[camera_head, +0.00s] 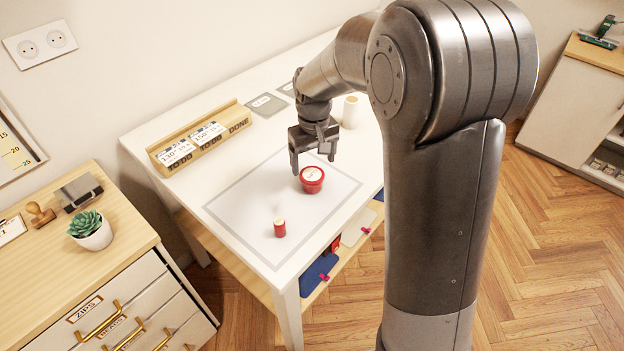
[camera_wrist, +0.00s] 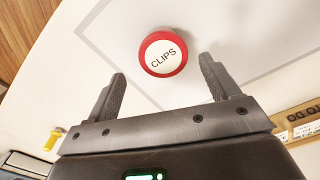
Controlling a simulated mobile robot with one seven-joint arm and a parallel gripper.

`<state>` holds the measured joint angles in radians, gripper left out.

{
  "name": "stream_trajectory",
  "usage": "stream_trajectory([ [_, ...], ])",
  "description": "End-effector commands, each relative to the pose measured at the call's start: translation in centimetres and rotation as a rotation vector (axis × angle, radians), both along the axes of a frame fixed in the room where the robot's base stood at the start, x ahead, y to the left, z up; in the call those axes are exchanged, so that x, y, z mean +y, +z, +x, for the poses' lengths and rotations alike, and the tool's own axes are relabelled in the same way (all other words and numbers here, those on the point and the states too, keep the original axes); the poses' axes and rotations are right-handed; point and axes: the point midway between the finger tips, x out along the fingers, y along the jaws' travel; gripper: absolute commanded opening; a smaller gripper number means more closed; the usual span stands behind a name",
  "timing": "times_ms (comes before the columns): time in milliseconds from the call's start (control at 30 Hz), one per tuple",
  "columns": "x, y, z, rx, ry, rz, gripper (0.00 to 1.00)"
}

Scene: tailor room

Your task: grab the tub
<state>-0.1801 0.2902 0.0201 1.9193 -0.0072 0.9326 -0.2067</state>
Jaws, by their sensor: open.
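The tub (camera_head: 312,180) is small, round and red with a white lid, and stands upright on the grey-bordered mat on the white table. In the wrist view its lid reads "CLIPS" (camera_wrist: 163,53), and it lies beyond the fingertips, between their lines. My gripper (camera_head: 313,163) is open and empty, above and just behind the tub, apart from it. Its two spread fingers also show in the wrist view (camera_wrist: 162,68).
A small red spool (camera_head: 280,228) stands on the mat (camera_head: 245,205) nearer the front. A wooden card holder (camera_head: 203,138) lies at the table's left back. A cream cylinder (camera_head: 350,111) stands behind my arm. A drawer cabinet with a potted plant (camera_head: 90,229) is at left.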

Motion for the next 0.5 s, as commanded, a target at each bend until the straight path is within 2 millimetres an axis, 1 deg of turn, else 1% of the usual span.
stream_trajectory([
  [133, 0.1, -1.2, -0.1, 0.002, 0.000, -0.001, 0.81],
  [333, 0.4, -4.3, -0.3, 0.003, 0.000, -0.001, 0.81],
  [400, 0.4, -5.0, -0.3, 0.003, 0.000, -0.001, 0.81],
  [500, 0.4, -5.4, -0.2, 0.000, 0.000, 0.000, 0.81],
])
